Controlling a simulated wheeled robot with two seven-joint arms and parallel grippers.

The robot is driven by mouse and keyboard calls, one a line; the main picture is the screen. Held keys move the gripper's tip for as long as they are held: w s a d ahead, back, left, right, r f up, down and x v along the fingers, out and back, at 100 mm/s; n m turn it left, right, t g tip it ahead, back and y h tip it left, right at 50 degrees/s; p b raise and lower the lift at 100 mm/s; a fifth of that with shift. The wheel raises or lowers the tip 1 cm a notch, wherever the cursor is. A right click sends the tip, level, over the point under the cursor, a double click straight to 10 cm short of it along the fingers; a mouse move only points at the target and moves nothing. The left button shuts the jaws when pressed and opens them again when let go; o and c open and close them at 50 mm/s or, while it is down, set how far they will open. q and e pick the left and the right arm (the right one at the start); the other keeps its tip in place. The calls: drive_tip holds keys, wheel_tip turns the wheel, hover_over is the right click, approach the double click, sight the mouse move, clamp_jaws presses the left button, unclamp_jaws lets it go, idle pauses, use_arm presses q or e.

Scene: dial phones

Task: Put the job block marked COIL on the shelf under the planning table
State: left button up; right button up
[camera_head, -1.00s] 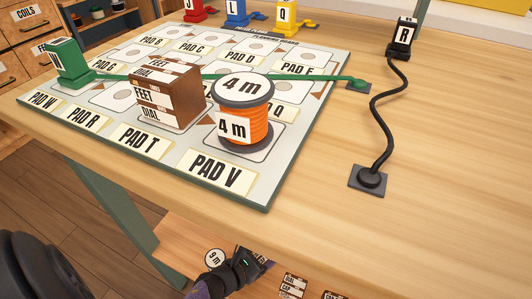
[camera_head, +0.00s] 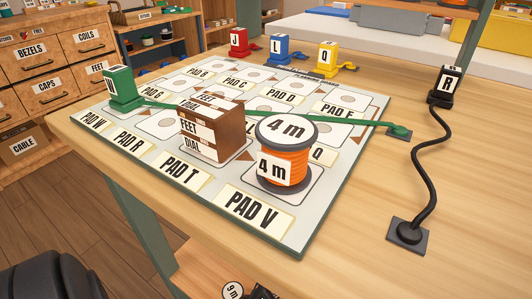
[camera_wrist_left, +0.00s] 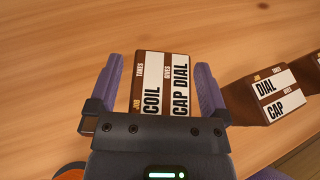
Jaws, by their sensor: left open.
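The job block marked COIL (camera_wrist_left: 148,72), brown with white labels that also read CAP DIAL, sits on a wooden surface in the left wrist view. My left gripper (camera_wrist_left: 158,60) is open, with one purple finger on each side of the block; I cannot tell whether they touch it. In the head view the planning table (camera_head: 345,235) fills the middle, and part of the wooden shelf (camera_head: 200,268) shows below its front edge. Only a dark bit of my left gripper shows at the bottom there, and the COIL block is hidden. My right gripper is not in view.
A second job block marked DIAL and CAP (camera_wrist_left: 275,92) sits to the right of the gripper. A 9 m spool (camera_head: 232,291) is low down by the shelf. On the table's board stand a FEET DIAL block (camera_head: 212,130) and an orange 4 m spool (camera_head: 285,165).

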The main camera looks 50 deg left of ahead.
use_arm(q)
drive_tip(key=shift+r, duration=0.2)
drive_tip(key=p+v, duration=0.2)
drive_tip(key=v, duration=0.2)
drive_tip(key=shift+s+r+p, duration=0.25)
drive_tip(key=shift+s+p, duration=0.05)
drive_tip(key=shift+s, duration=0.05)
drive_tip(key=p+v, duration=0.2)
drive_tip(key=v, duration=0.4)
drive_tip(key=shift+s+a, duration=0.1)
drive_tip(key=shift+s, duration=0.45)
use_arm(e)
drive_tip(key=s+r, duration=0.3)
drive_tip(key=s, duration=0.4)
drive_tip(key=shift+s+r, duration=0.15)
use_arm(q)
drive_tip(key=shift+s, duration=0.1)
